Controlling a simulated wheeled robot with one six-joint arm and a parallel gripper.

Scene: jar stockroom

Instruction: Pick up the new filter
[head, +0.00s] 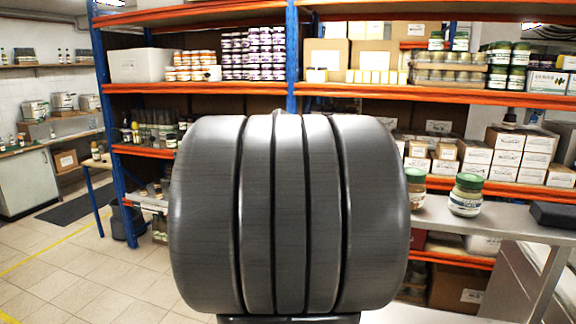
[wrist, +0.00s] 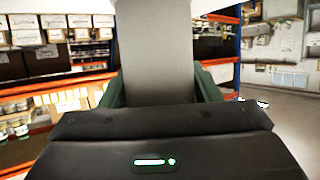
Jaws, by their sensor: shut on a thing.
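In the wrist view, my gripper (wrist: 158,78) has its two dark green fingers on either side of a plain grey, flat-faced thing (wrist: 154,45). It is shut on this thing, which I take for the new filter. My gripper cannot be made out in the head view. A large dark grey, grooved, rounded form fills the middle there; I cannot tell whether it is part of my arm.
A blue and orange rack (head: 291,55) of jars and boxes stands ahead. A grey table (head: 440,214) at the right bears a green-lidded jar (head: 467,195), a smaller jar (head: 416,187) and a dark flat object (head: 553,214). Tiled floor (head: 95,275) is open at the left.

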